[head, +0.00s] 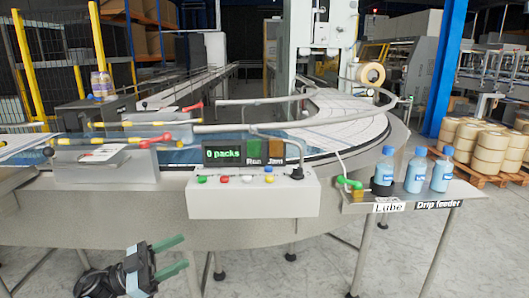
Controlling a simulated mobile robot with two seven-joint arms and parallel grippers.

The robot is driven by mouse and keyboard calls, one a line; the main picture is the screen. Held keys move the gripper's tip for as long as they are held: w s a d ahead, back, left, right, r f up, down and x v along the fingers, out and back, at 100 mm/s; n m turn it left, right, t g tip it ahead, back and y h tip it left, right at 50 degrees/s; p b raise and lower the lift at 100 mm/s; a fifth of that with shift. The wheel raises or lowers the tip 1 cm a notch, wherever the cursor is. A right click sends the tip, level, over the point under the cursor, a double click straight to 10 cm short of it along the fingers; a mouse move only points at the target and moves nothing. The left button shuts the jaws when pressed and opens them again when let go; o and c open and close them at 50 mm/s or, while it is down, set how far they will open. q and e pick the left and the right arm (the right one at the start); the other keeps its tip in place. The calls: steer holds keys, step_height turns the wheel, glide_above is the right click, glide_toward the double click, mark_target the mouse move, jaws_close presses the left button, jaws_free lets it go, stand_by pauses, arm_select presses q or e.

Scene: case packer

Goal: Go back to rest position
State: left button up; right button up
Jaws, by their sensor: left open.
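My left gripper (176,256) shows at the bottom left of the head view. It has a dark body and two green fingers that are spread apart and point to the right. It is open, with nothing between the fingers. It hangs low in front of the packing machine (240,233), below the machine's front edge and apart from the controls. My right gripper is not in view.
A control box (252,201) with coloured buttons and a "0 packs" display (223,154) faces me. A side shelf (456,190) on the right holds blue bottles (415,172). Table legs stand below. Grey floor (310,265) is open in front.

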arm_select(q)
steer(key=w+a+r+n+t+y, duration=0.2)
steer(key=w+a+n+t+y, duration=0.9)
steer(key=t+y, duration=0.3)
steer(key=w+a+f+n+g+y, duration=0.2)
steer(key=a+f+n+g+y, duration=0.2)
steer(key=a+f+y, duration=0.6)
steer(key=s+d+f+m+g+h, duration=0.1)
steer(key=s+d+f+g+h, duration=0.1)
steer(key=s+d+f, duration=0.55)
steer(key=s+d+f+g+h, duration=0.15)
steer(key=s+d+f, duration=0.25)
steer(key=s+f, duration=0.6)
steer(key=s+d+f+g, duration=0.2)
steer(key=s+d+f, duration=0.2)
steer(key=s, duration=0.9)
steer(key=s+d+f+n+g+h, duration=0.1)
steer(key=s+d+f, duration=0.3)
steer(key=s, duration=0.9)
steer(key=shift+s+d+f+g, duration=0.3)
steer(key=shift+d+f+g, duration=0.05)
steer(key=shift+f, duration=0.15)
